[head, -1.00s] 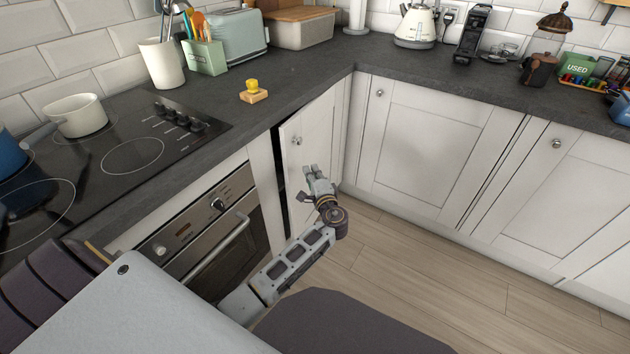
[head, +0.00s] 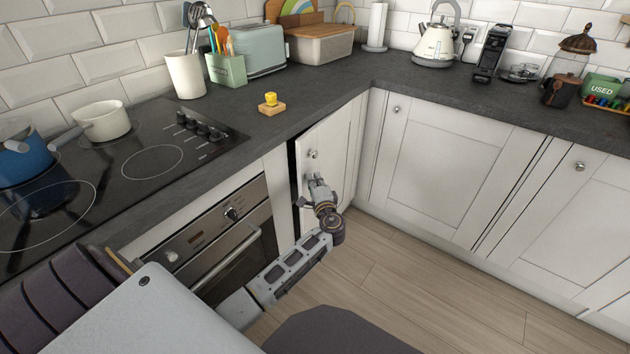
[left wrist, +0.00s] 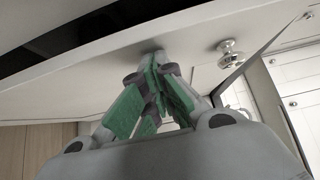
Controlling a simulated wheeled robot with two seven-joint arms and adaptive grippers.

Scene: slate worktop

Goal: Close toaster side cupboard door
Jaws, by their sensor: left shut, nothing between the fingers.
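The white cupboard door (head: 339,135) near the toaster (head: 258,50) stands ajar, with a dark gap along its left edge beside the oven. Its round metal knob (head: 312,154) shows near the top left; the knob is also in the left wrist view (left wrist: 231,55). My left gripper (head: 315,182) is shut and empty, just below the knob at the door's front face. In the left wrist view its green-padded fingers (left wrist: 152,62) meet at the white door panel (left wrist: 190,35); they appear to touch it. My right gripper is not in view.
The oven (head: 228,238) with its bar handle is left of the door, under the hob (head: 130,165). Closed white cupboards (head: 440,165) run to the right. A small yellow-topped wooden piece (head: 271,104) lies on the worktop above. Wooden floor (head: 420,300) is clear in front.

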